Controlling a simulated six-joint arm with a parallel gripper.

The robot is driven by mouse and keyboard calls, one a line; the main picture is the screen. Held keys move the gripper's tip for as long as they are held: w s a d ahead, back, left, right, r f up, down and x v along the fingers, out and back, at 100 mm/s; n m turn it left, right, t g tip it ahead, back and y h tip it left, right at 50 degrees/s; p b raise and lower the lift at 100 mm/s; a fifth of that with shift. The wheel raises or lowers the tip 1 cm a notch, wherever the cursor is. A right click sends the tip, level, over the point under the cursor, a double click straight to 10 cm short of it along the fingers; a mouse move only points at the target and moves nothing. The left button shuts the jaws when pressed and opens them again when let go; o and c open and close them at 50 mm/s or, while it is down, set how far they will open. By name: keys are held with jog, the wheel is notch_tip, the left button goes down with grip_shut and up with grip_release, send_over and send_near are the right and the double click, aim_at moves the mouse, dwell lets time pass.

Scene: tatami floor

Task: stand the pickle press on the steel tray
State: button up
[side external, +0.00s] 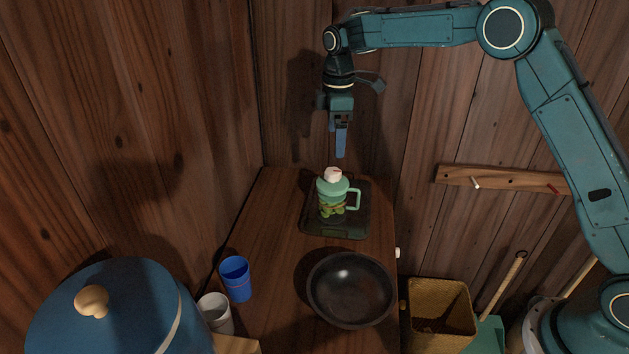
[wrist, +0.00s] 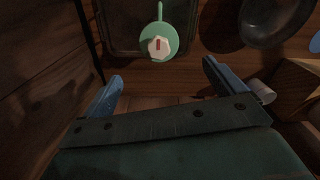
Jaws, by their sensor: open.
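The pickle press (side external: 332,196) is a green-lidded clear jar with a pale knob, a side handle and green contents. It stands upright on the dark steel tray (side external: 352,227) in the side view. In the wrist view the press (wrist: 159,42) shows from above, near the edge of the tray (wrist: 118,38). My gripper (side external: 341,155) hangs above the press, fingers pointing down, clear of it. In the wrist view my gripper (wrist: 162,82) has its two blue fingers wide apart with nothing between them.
A black bowl (side external: 350,290) sits in front of the tray on the wooden top. A blue cup (side external: 236,279), a white cup (side external: 215,314) and a large blue lidded pot (side external: 110,310) stand at the front left. Wooden walls close in behind and left.

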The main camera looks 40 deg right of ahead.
jog(key=s+d+r+m+t, duration=0.25)
jog(key=s+r+m, duration=0.25)
jog(key=s+r, duration=1.1)
jog(key=s+f+m+t, duration=0.1)
jog(key=s+f+m, duration=0.1)
jog(key=s, duration=0.9)
jog(key=s+f+m+t, duration=0.2)
jog(key=s+f+m, duration=0.1)
jog(key=s, duration=0.9)
jog(key=shift+s+d+f+m, duration=0.15)
jog(key=shift+d+m, duration=0.15)
jog(key=shift+m, duration=0.5)
